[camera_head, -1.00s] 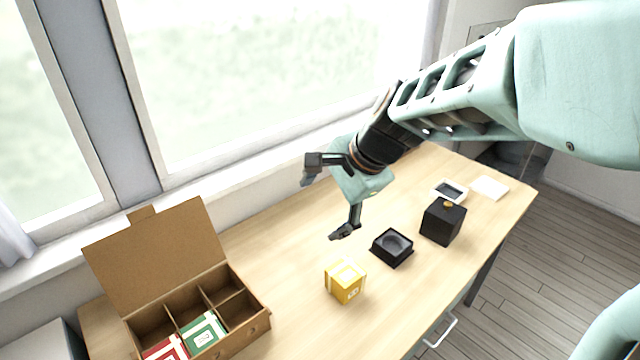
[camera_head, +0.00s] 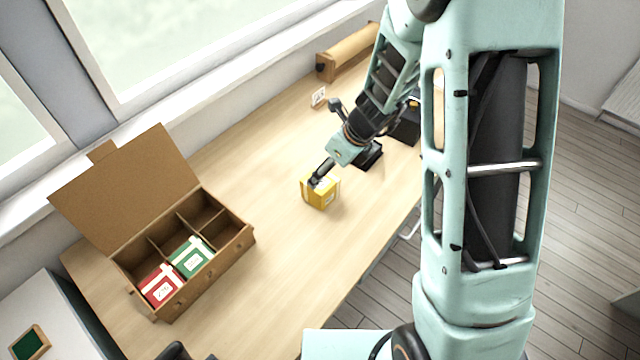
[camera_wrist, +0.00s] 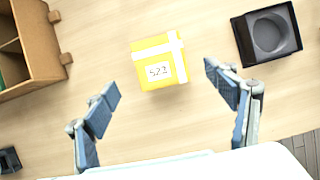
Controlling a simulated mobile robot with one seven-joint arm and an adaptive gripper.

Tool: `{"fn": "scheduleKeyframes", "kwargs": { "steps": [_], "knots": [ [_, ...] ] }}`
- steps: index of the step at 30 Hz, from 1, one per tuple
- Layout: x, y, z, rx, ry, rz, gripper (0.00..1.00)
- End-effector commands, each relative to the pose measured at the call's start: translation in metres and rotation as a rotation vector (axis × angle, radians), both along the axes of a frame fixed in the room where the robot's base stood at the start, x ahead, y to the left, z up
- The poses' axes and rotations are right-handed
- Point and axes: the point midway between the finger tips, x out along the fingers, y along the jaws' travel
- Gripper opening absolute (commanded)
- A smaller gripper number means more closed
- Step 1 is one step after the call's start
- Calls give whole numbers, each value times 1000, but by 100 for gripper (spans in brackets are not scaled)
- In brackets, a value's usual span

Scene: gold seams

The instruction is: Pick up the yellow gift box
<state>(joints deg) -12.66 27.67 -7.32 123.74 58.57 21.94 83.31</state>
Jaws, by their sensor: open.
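The yellow gift box (camera_head: 322,192) stands on the wooden table (camera_head: 262,142) with a pale ribbon and a label. In the wrist view the yellow gift box (camera_wrist: 160,64) shows the label "523" and lies ahead of the fingertips, between their lines. My gripper (camera_head: 326,140) is above the table near the box, and one finger overlaps the box in the head view. In the wrist view my gripper (camera_wrist: 160,84) is open and empty, with its two blue-grey fingers spread wide. I cannot tell any contact with the box.
An open brown compartment box (camera_head: 243,240) at the left holds a red gift box (camera_head: 161,287) and a green gift box (camera_head: 192,259). A black open box (camera_wrist: 266,36) stands right of the yellow box. A brown roll-shaped object (camera_head: 345,55) lies at the back.

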Motion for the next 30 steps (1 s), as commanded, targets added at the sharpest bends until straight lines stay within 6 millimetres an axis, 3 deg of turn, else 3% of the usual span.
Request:
{"fn": "scheduleKeyframes", "kwargs": {
  "steps": [3, 11, 18, 29, 30],
  "knots": [
    [5, 5, -21, 0, 1, 0, 78],
    [10, 12, -39, -1, 0, 3, 78],
    [17, 21, -72, -2, -1, 4, 78],
    [20, 24, -79, -2, -2, 4, 78],
    [20, 24, -79, -2, -2, 4, 75]
  ]
}}
